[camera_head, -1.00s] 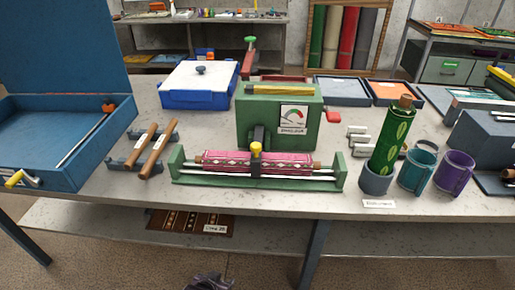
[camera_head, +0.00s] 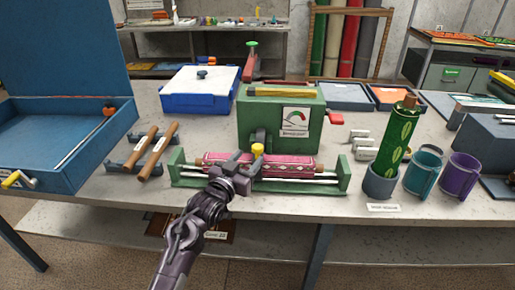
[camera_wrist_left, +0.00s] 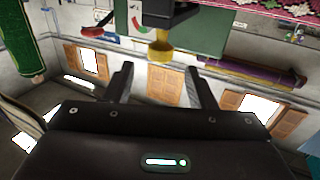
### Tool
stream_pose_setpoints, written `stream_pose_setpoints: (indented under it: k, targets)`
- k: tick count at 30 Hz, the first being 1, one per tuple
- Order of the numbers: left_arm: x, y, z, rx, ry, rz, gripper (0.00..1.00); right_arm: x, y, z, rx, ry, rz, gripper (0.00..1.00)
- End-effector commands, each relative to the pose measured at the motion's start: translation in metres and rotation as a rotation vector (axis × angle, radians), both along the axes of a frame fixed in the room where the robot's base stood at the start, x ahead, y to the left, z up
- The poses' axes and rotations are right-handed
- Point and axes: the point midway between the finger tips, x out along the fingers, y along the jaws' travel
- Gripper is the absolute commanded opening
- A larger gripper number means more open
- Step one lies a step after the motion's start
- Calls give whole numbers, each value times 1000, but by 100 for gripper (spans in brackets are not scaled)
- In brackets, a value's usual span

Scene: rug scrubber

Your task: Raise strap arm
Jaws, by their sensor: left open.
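The rug lies in the green roller frame (camera_head: 343,175) at the table's front. In the left wrist view, the yellow knob (camera_wrist_left: 160,52) sits on the dark strap arm (camera_wrist_left: 160,14), beyond the gap between my fingertips. My left gripper (camera_head: 244,160) is open and empty, just left of and in front of the knob, and looks apart from it. It covers part of the rug and of the strap arm. My right gripper is not in view.
Behind the rug stands a green box (camera_head: 280,125) with a gauge and red handle. Wooden-handled tools (camera_head: 158,152) and a blue case (camera_head: 60,150) are left. A green roll (camera_head: 396,140) in a holder and two cups stand right.

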Motion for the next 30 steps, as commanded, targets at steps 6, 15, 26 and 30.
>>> stream_pose_setpoints:
  k: [6,15,26,30]
  targets:
    - [31,-14,3,0,1,-1,51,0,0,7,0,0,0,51]
    - [59,-25,1,2,2,1,51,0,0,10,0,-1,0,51]
    - [62,-26,0,2,2,1,49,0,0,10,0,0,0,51]
    - [62,-26,-1,2,3,1,31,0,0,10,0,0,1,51]
